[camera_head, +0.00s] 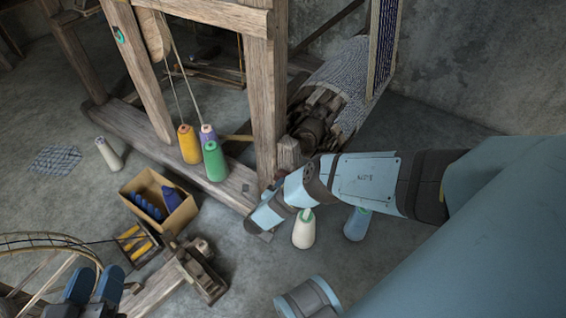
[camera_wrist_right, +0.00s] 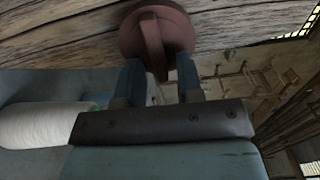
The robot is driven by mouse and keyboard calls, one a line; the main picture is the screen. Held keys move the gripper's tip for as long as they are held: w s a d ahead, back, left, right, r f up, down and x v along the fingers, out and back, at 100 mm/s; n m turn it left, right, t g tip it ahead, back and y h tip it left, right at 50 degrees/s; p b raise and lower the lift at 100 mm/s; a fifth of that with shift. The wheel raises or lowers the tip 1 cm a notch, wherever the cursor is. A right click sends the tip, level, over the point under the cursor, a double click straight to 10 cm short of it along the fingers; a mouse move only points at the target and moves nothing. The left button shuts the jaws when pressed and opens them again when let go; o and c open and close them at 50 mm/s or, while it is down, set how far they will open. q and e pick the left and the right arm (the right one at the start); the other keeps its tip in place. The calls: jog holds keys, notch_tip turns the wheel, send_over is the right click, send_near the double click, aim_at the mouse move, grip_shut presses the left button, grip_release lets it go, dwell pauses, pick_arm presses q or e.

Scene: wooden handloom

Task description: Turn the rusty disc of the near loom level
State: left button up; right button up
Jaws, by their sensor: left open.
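The rusty disc (camera_wrist_right: 127,38) is on a wooden beam of the near loom (camera_wrist_right: 60,35) in the right wrist view. A raised bar (camera_wrist_right: 153,45) crosses its face, slightly tilted in that picture. My right gripper (camera_wrist_right: 159,80) is open, its two blue fingers apart below the disc, with the lower end of the bar between them. I cannot tell whether they touch it. In the head view, my right arm reaches to the foot of the loom post (camera_head: 265,110), and its fingers and the disc are not clearly seen. My left gripper (camera_head: 93,287) is open and empty at the lower left.
Yellow, purple and green cones (camera_head: 213,160) stand on the loom's base beam. A white cone (camera_head: 303,230) and a blue cone (camera_head: 357,224) stand close by my right arm. A cardboard box (camera_head: 158,205) and a spinning wheel (camera_head: 45,240) are at left.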

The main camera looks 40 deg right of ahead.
pick_arm(q)
jog(key=shift+s+d+r+n+p, duration=0.15)
jog(key=shift+r+n+p, duration=0.25)
jog(key=shift+r+p, duration=0.4)
pick_arm(e)
jog(key=v, duration=1.3)
jog(key=shift+s+a, duration=0.25)
jog(key=shift+a, duration=0.1)
jog(key=shift+a+f, duration=0.1)
